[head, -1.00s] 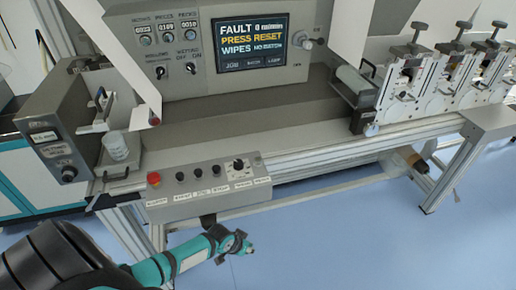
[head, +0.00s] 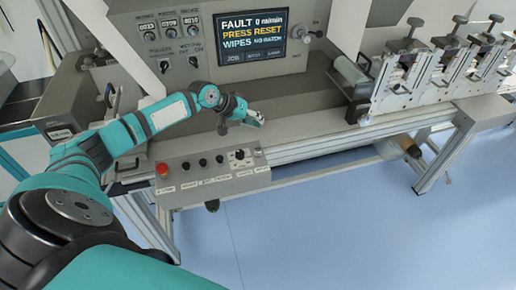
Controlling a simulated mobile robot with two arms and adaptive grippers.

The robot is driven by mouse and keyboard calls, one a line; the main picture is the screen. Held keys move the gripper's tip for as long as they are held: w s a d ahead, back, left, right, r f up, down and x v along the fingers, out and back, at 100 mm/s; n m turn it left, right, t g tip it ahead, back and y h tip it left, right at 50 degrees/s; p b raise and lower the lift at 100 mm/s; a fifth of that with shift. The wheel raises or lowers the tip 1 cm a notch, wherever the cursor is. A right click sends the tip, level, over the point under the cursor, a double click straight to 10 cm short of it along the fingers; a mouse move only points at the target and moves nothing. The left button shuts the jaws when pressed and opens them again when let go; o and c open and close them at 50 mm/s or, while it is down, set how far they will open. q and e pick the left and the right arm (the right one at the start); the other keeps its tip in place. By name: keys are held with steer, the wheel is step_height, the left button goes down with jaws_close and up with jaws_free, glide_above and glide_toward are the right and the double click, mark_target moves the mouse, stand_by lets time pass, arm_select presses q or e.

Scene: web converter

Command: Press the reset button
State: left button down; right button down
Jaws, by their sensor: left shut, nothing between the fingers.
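A grey control box (head: 180,177) is mounted on the front rail of the machine. It carries a red mushroom button (head: 162,169) at its left end, several black buttons (head: 203,162) in a row, and a selector knob (head: 239,155) at the right. The labels below are too small to read, so I cannot tell which is reset. My left gripper (head: 258,118) is shut and empty, above and behind the right part of the box, apart from the buttons. The screen (head: 252,38) reads FAULT, PRESS RESET. My right gripper is not in view.
The machine's cabinet face with small counters (head: 168,22) and switches rises behind my arm. Roller and clamp units (head: 397,80) stand at the right on the aluminium frame. My left arm covers part of the left bench. Blue floor (head: 320,230) in front is clear.

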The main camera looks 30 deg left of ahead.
arm_select(q)
steer(key=shift+f, duration=0.15)
steer(key=b, duration=0.7)
glide_above(258, 151)
steer(key=w+a, duration=0.1)
step_height(258, 151, down, 8)
steer(key=shift+r, duration=0.2)
steer(key=shift+f, duration=0.55)
steer(key=shift+f+b, duration=0.1)
steer(key=shift+b, duration=0.2)
steer(key=shift+f, duration=0.25)
